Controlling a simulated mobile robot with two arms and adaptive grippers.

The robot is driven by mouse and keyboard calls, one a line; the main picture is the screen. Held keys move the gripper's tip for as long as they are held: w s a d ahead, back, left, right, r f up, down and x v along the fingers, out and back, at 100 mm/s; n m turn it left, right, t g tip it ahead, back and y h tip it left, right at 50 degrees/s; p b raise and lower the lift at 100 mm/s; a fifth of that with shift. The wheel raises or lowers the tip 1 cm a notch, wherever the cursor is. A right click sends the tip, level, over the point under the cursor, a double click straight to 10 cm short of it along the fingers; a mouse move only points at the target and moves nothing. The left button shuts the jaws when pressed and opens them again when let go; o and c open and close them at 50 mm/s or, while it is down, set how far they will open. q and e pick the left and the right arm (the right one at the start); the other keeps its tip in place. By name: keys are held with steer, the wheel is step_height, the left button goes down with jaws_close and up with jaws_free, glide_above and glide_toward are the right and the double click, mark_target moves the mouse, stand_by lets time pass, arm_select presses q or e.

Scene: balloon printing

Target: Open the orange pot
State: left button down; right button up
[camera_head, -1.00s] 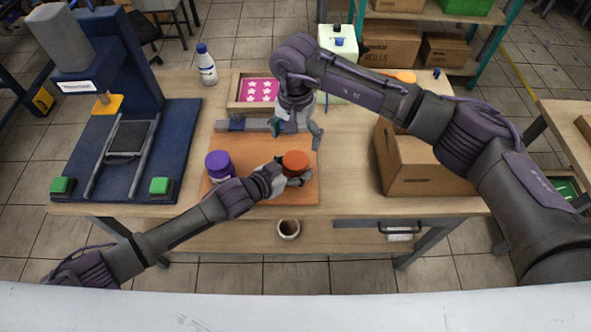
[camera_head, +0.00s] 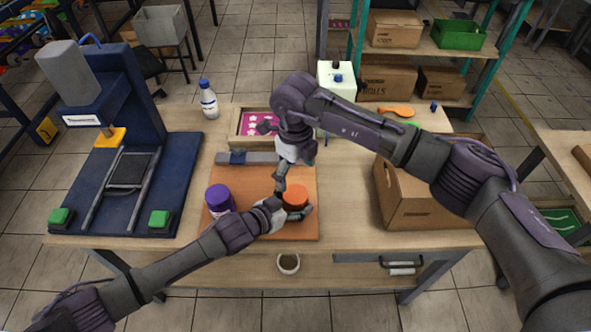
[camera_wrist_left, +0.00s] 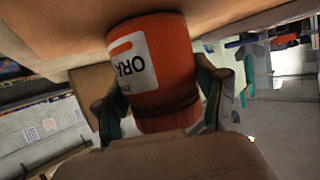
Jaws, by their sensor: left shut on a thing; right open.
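The orange pot (camera_head: 294,199) stands on an orange-brown board near the table's front edge, its orange lid on top. My left gripper (camera_head: 290,213) comes in low from the left and is shut around the pot's body. In the left wrist view the orange pot (camera_wrist_left: 152,62), with a white label, sits between the two fingers of my left gripper (camera_wrist_left: 160,105). My right gripper (camera_head: 282,178) is open, just above and behind the orange lid; its fingertips are partly hidden by the wrist, and I cannot tell whether they touch the lid.
A purple pot (camera_head: 219,198) stands left of the orange one on the board (camera_head: 250,228). A blue printing press (camera_head: 128,180) stands at the left. A box with a pink star sheet (camera_head: 250,124) lies behind, and a cardboard box (camera_head: 415,205) stands right.

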mark_target(295, 194)
steer(key=m, duration=0.4)
steer(key=shift+m, duration=0.4)
steer(key=m, duration=1.3)
steer(key=shift+m, duration=0.3)
steer(key=m, duration=0.4)
steer(key=shift+m, duration=0.3)
steer(key=shift+f, duration=4.05)
